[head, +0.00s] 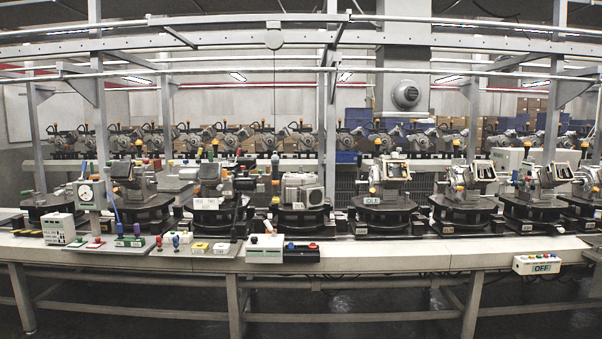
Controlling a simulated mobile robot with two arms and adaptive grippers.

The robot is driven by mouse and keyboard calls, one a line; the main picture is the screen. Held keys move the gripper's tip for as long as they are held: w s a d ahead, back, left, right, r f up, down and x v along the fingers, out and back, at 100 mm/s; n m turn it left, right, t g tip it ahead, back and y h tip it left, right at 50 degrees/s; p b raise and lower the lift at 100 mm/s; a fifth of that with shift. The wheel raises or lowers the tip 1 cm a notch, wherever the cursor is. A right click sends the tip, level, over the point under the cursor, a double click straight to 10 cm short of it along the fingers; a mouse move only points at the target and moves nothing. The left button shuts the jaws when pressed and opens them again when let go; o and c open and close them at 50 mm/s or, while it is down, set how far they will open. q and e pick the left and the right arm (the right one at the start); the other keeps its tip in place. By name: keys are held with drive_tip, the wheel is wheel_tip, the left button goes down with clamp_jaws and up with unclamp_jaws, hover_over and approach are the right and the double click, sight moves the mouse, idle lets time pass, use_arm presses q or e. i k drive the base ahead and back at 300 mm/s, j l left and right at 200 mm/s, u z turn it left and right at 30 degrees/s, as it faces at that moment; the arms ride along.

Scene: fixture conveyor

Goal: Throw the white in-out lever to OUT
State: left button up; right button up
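A long grey bench (380,262) carries several fixtures and small control boxes. Neither of my grippers shows in this view.
A white box marked OFF (537,265) hangs at the right front edge. A gauge box (88,194) stands at left. The bench front right of centre is clear.

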sight(266, 223)
drive_tip(key=i+j, duration=0.1)
drive_tip(key=i, duration=2.55)
drive_tip(key=l+z, duration=0.05)
drive_tip(key=l, duration=0.05)
